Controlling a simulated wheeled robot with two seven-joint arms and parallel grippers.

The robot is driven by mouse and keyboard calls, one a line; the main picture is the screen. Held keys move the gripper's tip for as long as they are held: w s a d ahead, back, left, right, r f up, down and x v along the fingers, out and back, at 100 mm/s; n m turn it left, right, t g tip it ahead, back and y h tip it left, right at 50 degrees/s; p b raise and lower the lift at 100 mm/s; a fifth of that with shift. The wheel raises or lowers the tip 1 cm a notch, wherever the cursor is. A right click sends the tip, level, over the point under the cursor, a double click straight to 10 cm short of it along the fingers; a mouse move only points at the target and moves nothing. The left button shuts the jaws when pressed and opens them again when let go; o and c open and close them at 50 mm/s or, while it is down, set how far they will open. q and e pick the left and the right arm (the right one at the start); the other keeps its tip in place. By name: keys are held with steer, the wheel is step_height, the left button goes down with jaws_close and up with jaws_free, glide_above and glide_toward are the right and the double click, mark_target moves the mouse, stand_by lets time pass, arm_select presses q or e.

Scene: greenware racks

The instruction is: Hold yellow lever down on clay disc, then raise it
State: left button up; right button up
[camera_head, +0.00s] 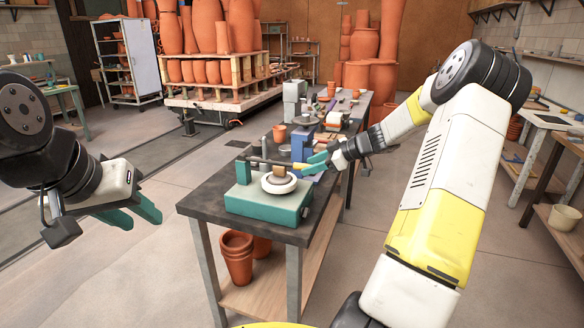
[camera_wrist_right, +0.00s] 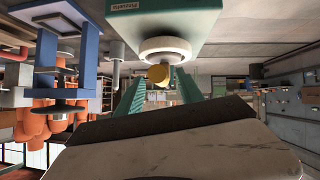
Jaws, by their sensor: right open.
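A teal press (camera_head: 268,205) stands on the near end of the dark table, with a round white plate (camera_head: 278,185) on top. A small brown clay piece (camera_head: 279,172) sits on the plate. A dark lever bar runs across above it and ends in a yellow handle (camera_head: 301,166). I cannot tell whether the bar touches the clay. My right gripper (camera_head: 318,160) is open at the handle. In the right wrist view the yellow handle end (camera_wrist_right: 158,73) shows between the teal fingers (camera_wrist_right: 158,92), with the white plate behind. My left gripper (camera_head: 136,211) is open and empty, left of the table.
The dark table (camera_head: 205,203) holds a blue stand (camera_head: 302,142) and several small pots behind the press. Stacked terracotta pots (camera_head: 237,256) sit on its lower shelf. A pallet of tall clay vessels (camera_head: 215,100) stands behind. The floor left of the table is clear.

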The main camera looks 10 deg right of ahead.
steer(key=v, duration=0.4)
steer(key=shift+s+r, duration=0.1)
steer(key=shift+s, duration=0.05)
steer(key=s+a+r+m+g+h, duration=0.2)
steer(key=s+a+r, duration=0.1)
steer(key=s+a, duration=0.3)
steer(key=s+a+r+m+g+h, duration=0.1)
steer(key=s+a+r+h, duration=0.1)
steer(key=s+a+r, duration=0.35)
steer(key=s+a+r+m+h, duration=0.1)
steer(key=s+m, duration=0.3)
steer(key=s, duration=0.6)
steer(key=s+a+r+m+t+h, duration=0.1)
steer(key=s+m, duration=0.3)
steer(key=s, duration=0.7)
steer(key=shift+a+m+t+h, duration=0.3)
steer(key=shift+a+m, duration=0.1)
steer(key=shift+a, duration=0.4)
steer(key=shift+w, duration=0.1)
